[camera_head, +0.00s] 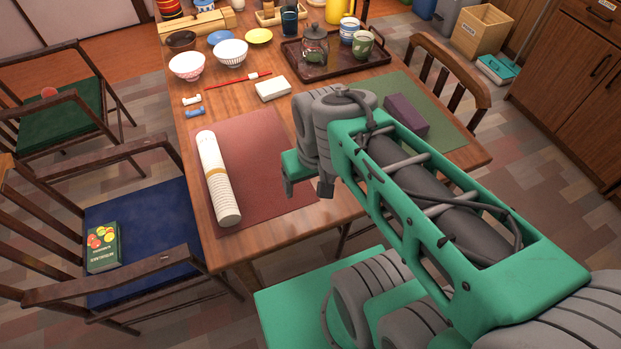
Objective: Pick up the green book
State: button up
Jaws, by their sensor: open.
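The green book (104,247) lies on the blue seat of the chair at the lower left. Its cover carries red and yellow round shapes and pale lettering. My gripper (307,190) is over the front part of the table, at the right edge of the red mat. Its two fingers point down and stand apart, with nothing seen between them. It is well to the right of the book and above the tabletop. My arm hides part of the table's front right.
The chair (150,225) has wooden armrests beside the book. On the table (260,250) a rolled white paper (217,178) lies on the red mat (265,150). Bowls, a tray (330,75) and a purple box (406,115) stand farther back. Another chair (60,120) is at the upper left.

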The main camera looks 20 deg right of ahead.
aim_at(104, 254)
jog(key=u, duration=1.1)
jog(key=k, duration=0.35)
jog(key=u, duration=0.5)
jog(key=i, duration=0.5)
jog(key=z, duration=0.05)
